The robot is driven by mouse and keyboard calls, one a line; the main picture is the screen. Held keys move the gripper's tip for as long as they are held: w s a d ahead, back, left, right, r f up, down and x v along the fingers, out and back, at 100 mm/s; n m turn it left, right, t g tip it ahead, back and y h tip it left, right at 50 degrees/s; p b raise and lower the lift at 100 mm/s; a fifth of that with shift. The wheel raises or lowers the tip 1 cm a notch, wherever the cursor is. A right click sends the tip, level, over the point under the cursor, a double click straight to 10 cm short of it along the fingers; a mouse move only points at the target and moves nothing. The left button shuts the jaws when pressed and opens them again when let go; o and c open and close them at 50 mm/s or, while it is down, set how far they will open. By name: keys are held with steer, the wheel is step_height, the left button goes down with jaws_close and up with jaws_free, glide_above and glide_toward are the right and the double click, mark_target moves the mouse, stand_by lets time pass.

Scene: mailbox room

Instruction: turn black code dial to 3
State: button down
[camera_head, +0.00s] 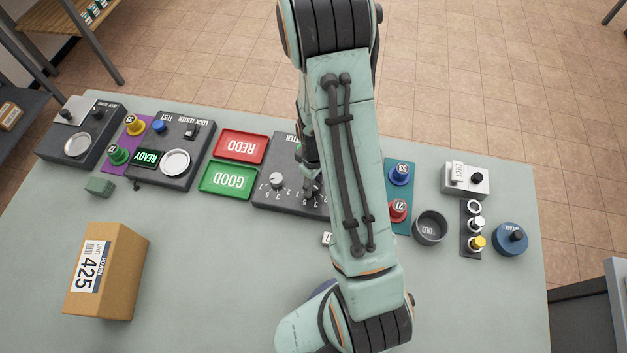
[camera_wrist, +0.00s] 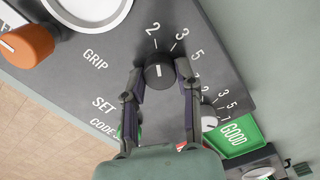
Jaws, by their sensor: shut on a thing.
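The black code dial (camera_wrist: 159,76) sits on a dark grey panel, with white numbers 2, 3 and 5 printed around its far side in the wrist view. A short white mark shows on its top and seems to face roughly toward the 2; its exact setting is hard to tell. My gripper (camera_wrist: 160,70) has one finger on each side of the dial and is shut on it. In the head view my gripper (camera_head: 309,187) is down at the right part of the dark panel (camera_head: 262,198), and my arm and fingers mostly hide the dial.
A white dial (camera_head: 277,180) with its own numbers stands left of the black one. Red REDO (camera_head: 241,146) and green GOOD (camera_head: 227,180) trays lie left of the panel. Blue and red knobs, a grey cup (camera_head: 430,228) and a cardboard box (camera_head: 107,270) stand around.

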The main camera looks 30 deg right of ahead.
steer(key=m, duration=0.3)
steer(key=shift+m, duration=2.2)
steer(key=c, duration=0.8)
jaws_free()
step_height(320, 180, up, 12)
